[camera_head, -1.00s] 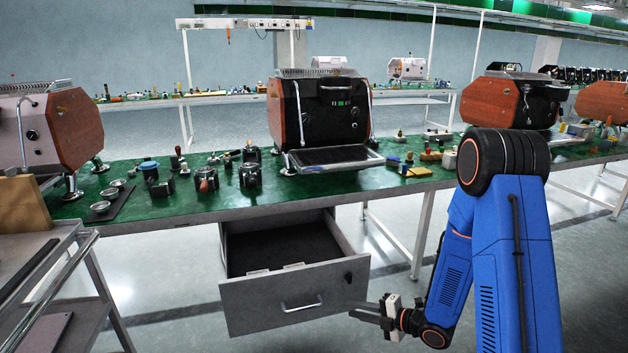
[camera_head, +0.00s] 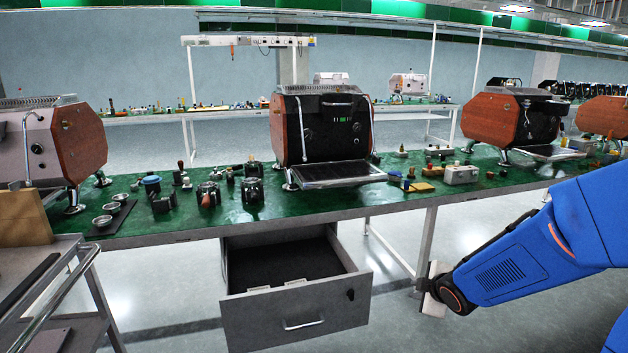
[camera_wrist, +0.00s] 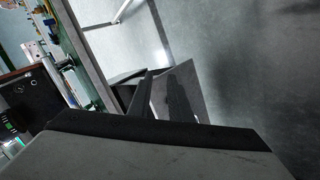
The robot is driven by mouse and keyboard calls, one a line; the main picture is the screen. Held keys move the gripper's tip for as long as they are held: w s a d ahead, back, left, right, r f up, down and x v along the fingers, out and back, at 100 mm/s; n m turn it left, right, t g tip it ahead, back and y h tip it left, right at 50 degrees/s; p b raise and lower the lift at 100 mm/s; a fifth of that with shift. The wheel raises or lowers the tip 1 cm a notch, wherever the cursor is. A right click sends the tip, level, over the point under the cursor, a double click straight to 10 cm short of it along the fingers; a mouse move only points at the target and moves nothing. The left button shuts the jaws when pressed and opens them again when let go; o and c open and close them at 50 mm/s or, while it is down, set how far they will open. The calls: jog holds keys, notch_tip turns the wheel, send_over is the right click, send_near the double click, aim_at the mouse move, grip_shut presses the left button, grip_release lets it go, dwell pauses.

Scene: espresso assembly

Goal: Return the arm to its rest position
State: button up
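My gripper (camera_head: 422,285) is at the lower right of the head view, at the end of my blue arm. It is beside a table leg in the picture, to the right of the open drawer and apart from it. Its fingers are small, dark and partly lost against the leg, so I cannot tell their opening. In the wrist view, a broad grey and black part of my wrist fills the bottom, and dark narrow shapes stand above it. No held object is visible.
The grey drawer (camera_head: 296,318) stands pulled out beneath the green-topped table (camera_head: 330,201). An espresso machine (camera_head: 322,135) and several small parts stand on the table. A metal cart (camera_head: 60,290) is at the left. Open floor lies right of the drawer.

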jog(key=s+r+m+g, duration=0.1)
jog(key=s+r+m, duration=0.2)
jog(key=s, duration=0.7)
jog(key=s+r+m+g, duration=0.2)
jog(key=s+r+m, duration=0.2)
jog(key=s, duration=0.7)
jog(key=s+r+m+g, duration=0.1)
jog(key=s+r+m, duration=0.3)
jog(key=s+m, duration=0.3)
jog(key=s, duration=0.4)
jog(key=shift+r+m+g+h, duration=0.15)
jog(key=shift+m+g+h, duration=0.15)
jog(key=shift+g+h, duration=0.1)
jog(key=shift+w+a, duration=0.1)
jog(key=shift+a, duration=0.05)
